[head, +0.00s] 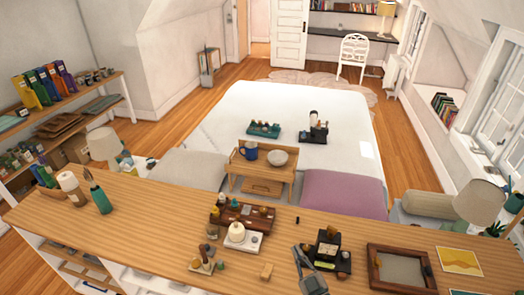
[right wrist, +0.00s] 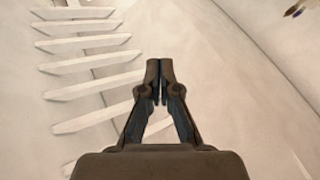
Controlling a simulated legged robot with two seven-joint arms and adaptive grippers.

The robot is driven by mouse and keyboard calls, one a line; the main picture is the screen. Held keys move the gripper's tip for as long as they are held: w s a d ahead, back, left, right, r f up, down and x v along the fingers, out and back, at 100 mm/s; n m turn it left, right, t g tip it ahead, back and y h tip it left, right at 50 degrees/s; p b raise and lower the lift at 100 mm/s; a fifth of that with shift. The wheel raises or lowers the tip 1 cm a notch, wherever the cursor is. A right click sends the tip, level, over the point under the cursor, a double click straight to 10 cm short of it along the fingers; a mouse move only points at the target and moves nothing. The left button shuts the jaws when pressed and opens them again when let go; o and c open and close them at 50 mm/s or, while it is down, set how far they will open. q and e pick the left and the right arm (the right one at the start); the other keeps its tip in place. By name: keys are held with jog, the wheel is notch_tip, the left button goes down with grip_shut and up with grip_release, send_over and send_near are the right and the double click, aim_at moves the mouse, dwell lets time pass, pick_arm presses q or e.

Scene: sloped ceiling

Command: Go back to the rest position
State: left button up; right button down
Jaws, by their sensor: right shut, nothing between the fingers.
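My right gripper (head: 300,252) shows at the bottom of the head view, over the front part of the long wooden counter (head: 150,215). In the right wrist view the two fingers of my right gripper (right wrist: 159,70) are together at the tips, with nothing between them. Behind them that view shows a pale surface with a row of white slats (right wrist: 90,60). My left gripper is not in the head view.
Bare counter lies farther left. Beyond is a bed (head: 295,105).

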jog(key=s+d+f+m+g+h, duration=0.3)
jog(key=s+d+f+m+h, duration=0.15)
jog(key=d+f, duration=0.2)
jog(key=s+d+f+m+g+h, duration=0.3)
jog(key=d+f+m+g+h, duration=0.15)
jog(key=f, duration=0.25)
jog(key=s+f+n+g+y, duration=0.1)
jog(key=s+f+g, duration=0.35)
jog(key=s, duration=0.45)
jog(key=s+f+n+g, duration=0.1)
jog(key=s+f+g, duration=0.35)
jog(key=s, duration=0.55)
jog(key=s+f+b+x, duration=0.1)
jog(key=s+x, duration=0.2)
jog(key=x, duration=1)
jog(key=s+b+x, duration=0.1)
jog(key=s+x, duration=0.2)
jog(key=x, duration=1.1)
jog(key=s+d+f+g+b, duration=0.1)
jog(key=s+d+f+b, duration=0.1)
jog(key=s+f, duration=1.7)
jog(key=shift+d+f+g+b, duration=0.3)
jog(key=shift+d+f+g, duration=0.05)
jog(key=shift+d+f, duration=0.2)
